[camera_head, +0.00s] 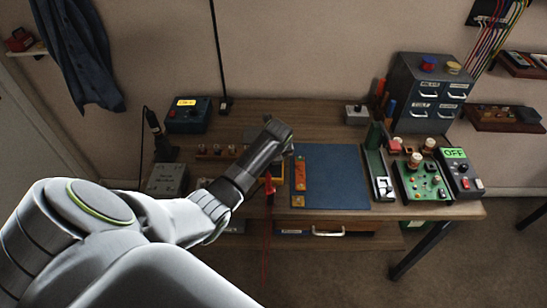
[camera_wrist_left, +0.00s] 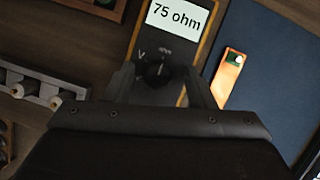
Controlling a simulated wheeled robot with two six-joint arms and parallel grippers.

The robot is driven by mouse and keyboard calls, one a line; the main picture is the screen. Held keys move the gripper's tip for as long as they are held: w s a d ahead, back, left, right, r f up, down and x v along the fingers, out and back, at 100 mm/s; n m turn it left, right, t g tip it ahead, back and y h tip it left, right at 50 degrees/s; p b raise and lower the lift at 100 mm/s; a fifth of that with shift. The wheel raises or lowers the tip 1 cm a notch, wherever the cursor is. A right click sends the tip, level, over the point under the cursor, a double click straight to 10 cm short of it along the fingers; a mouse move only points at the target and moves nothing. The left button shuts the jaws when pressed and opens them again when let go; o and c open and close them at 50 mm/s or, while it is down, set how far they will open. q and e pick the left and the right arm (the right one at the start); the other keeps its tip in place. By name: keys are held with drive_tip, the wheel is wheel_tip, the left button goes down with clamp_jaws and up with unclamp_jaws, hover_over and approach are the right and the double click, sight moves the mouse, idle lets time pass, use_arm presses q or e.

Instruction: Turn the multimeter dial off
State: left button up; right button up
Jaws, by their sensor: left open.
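The multimeter (camera_wrist_left: 180,55) shows in the left wrist view as a dark case with orange-yellow edges. Its screen reads "75 ohm". Its round black dial (camera_wrist_left: 157,74) sits below the screen, with a "V" mark to the left and an "ohm" mark above; the pointer seems to face the "ohm" mark. My left gripper (camera_wrist_left: 162,88) is open, with one finger on each side of the dial; I cannot tell if they touch it. In the head view my left gripper (camera_head: 284,145) and wrist hide most of the multimeter (camera_head: 279,172). My right gripper is not in view.
A blue mat (camera_head: 335,180) lies right of the multimeter, with an orange strip (camera_head: 300,174) on it. A red lead (camera_head: 268,188) hangs at the table's front edge. A green board (camera_head: 424,182) and an "OFF" box (camera_head: 458,170) stand at the right. The mat's middle is clear.

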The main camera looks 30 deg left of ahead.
use_arm(q)
drive_tip(key=shift+a, duration=0.1)
drive_tip(key=shift+s, duration=0.1)
drive_tip(key=c, duration=1)
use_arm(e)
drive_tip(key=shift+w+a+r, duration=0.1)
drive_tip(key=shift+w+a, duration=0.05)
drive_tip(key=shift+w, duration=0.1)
